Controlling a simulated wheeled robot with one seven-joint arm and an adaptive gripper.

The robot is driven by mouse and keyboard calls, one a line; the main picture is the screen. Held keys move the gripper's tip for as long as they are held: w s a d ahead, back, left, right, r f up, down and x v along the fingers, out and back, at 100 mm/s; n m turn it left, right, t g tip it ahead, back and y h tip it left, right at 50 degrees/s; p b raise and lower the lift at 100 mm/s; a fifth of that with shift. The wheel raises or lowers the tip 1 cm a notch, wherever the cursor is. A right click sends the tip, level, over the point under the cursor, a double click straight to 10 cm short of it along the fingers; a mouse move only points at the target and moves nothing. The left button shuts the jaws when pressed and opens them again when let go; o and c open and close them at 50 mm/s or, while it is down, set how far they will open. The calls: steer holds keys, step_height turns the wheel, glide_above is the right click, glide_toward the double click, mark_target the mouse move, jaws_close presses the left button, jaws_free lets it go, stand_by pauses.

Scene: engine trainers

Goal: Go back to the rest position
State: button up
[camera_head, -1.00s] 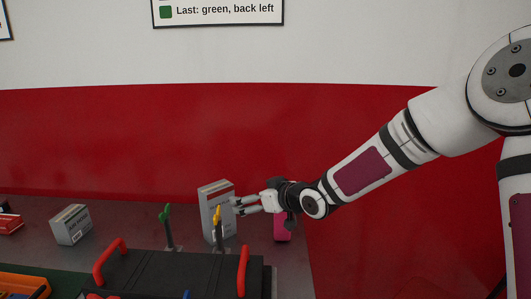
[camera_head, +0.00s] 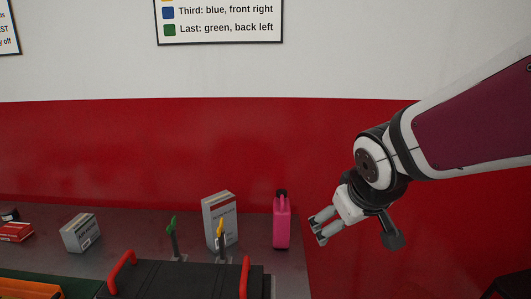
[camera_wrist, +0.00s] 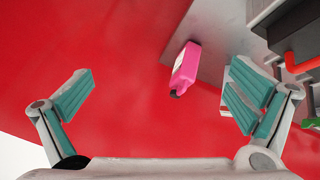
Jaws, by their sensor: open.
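My gripper (camera_head: 318,228) is open and empty in the head view, held in front of the red wall, to the right of the table's right edge. In the wrist view my gripper (camera_wrist: 160,100) shows its two teal-padded fingers wide apart with nothing between them touching. A pink bottle (camera_head: 282,220) with a dark cap stands at the right end of the table, left of my gripper and apart from it. The pink bottle (camera_wrist: 185,65) also shows in the wrist view, beyond the fingers.
A black engine cover (camera_head: 190,280) with red handles (camera_head: 245,277) stands at the front of the grey table (camera_head: 290,265). Behind it are a green-topped stick (camera_head: 172,235), a yellow-topped stick (camera_head: 221,230) and a grey box (camera_head: 230,205). Another box (camera_head: 80,233) stands left. The right side is clear.

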steer(key=s+d+r+m+g+p, duration=0.1)
steer(key=s+r+m, duration=0.1)
steer(key=s, duration=0.9)
steer(key=s+d+r+m+g+y+p, duration=0.1)
steer(key=s+d+r+m+g+p, duration=0.1)
steer(key=s, duration=1)
steer(key=shift+s+r, duration=0.15)
steer(key=shift+s, duration=0.15)
steer(key=shift+d, duration=0.1)
